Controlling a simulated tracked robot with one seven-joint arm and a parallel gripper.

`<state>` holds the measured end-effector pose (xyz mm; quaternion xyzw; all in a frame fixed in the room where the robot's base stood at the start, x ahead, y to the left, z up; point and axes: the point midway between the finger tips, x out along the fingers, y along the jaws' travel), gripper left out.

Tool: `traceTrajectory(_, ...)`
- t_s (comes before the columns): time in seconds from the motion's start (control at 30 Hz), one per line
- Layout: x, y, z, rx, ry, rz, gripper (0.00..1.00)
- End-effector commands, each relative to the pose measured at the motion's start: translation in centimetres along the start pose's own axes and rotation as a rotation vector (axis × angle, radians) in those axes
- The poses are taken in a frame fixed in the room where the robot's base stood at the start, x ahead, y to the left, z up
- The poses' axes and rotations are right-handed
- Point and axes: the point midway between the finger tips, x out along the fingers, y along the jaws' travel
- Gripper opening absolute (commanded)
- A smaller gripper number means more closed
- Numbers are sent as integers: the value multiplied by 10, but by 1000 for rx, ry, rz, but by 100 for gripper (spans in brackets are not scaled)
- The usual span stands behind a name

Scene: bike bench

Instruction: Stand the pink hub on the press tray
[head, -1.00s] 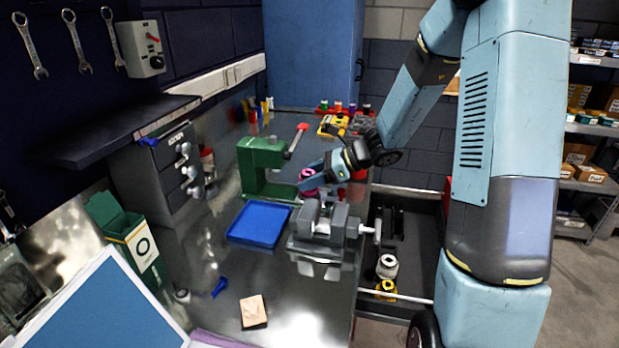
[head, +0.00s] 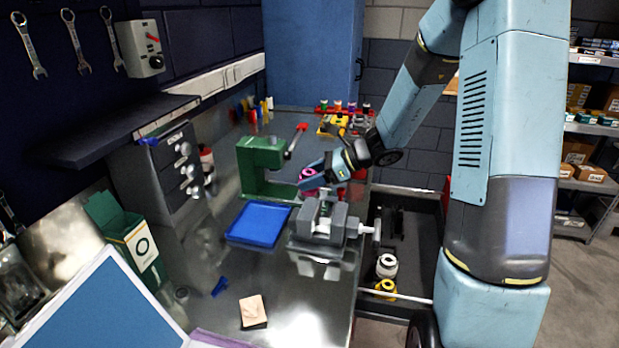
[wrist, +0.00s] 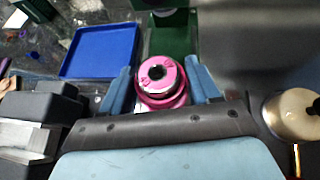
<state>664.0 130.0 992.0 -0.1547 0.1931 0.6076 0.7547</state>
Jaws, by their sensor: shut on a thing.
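The pink hub (head: 307,181) is a flanged spool with a dark bore, also in the wrist view (wrist: 163,78). My gripper (head: 314,184) is shut on it, with one blue finger on each side in the wrist view (wrist: 159,72). The hub is in front of the green press (head: 262,160), near its right end. In the wrist view the green press (wrist: 178,33) stands just beyond the hub. Whether the hub touches anything below cannot be told. A press tray is not clearly distinguishable; the hub and fingers cover that spot.
An empty blue tray (head: 259,224) lies left of the grey vise (head: 330,228), which is close in front of my gripper. A red-tipped press lever (head: 297,139) sticks up behind. A brass cylinder (wrist: 291,115) is at the right in the wrist view. An open drawer (head: 394,237) is at the right.

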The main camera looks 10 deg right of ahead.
Motion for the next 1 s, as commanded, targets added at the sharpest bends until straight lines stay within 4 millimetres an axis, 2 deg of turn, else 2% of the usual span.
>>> traceTrajectory(0.8,4,0,-9,0,-1,-1,24)
traceTrajectory(0.83,4,0,-10,0,-1,-1,62)
traceTrajectory(0.93,4,0,-9,0,-1,-1,72)
traceTrajectory(1.0,4,-1,-9,0,-1,-1,72)
